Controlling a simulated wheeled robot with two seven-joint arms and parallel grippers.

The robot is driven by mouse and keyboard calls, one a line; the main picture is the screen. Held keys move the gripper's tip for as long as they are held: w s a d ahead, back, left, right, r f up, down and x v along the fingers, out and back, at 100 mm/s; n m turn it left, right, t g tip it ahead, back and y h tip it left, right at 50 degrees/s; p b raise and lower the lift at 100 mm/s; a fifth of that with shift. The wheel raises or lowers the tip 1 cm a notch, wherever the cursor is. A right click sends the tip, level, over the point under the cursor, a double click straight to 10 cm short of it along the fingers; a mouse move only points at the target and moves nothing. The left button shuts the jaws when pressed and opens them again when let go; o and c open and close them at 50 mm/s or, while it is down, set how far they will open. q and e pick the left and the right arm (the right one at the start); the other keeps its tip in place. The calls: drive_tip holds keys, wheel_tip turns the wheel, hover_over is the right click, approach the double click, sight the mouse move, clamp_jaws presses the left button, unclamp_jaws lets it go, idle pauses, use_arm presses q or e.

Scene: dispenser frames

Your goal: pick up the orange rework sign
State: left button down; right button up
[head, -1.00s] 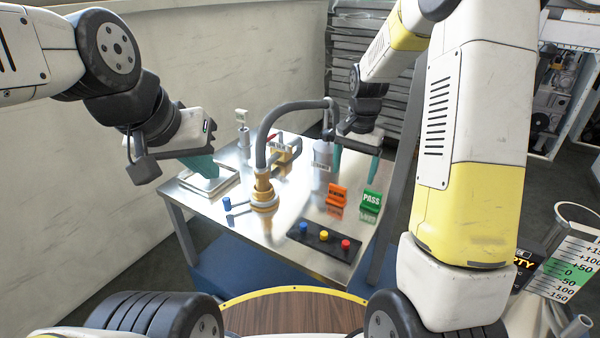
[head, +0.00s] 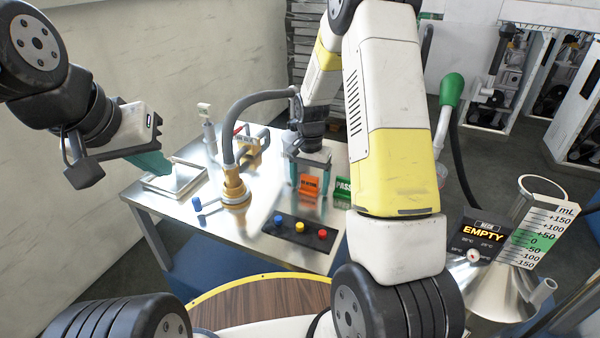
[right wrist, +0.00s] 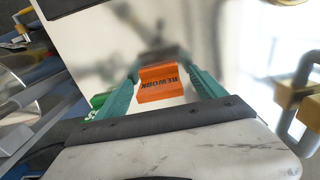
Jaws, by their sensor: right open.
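The orange rework sign (head: 310,187) stands on the metal table, left of the green PASS sign (head: 343,188). My right gripper (head: 309,178) is open at the orange sign, with its teal fingers on either side of it. In the right wrist view the orange sign (right wrist: 158,82) shows between the two open fingertips (right wrist: 163,84), its lettering upside down. I cannot tell whether either finger touches it. My left gripper (head: 150,162) hangs above the table's left side, away from the signs; its jaw opening is not clear.
A black panel (head: 268,232) with blue, yellow and red buttons lies in front of the signs. A brass fitting with a grey hose (head: 235,190) stands left of them. A silver tray (head: 172,182) is at the table's left. A funnel with an EMPTY display (head: 482,233) stands at right.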

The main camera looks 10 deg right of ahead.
drive_tip(key=shift+c, duration=0.4)
drive_tip(key=c, duration=1.4)
drive_tip(key=shift+r, duration=0.1)
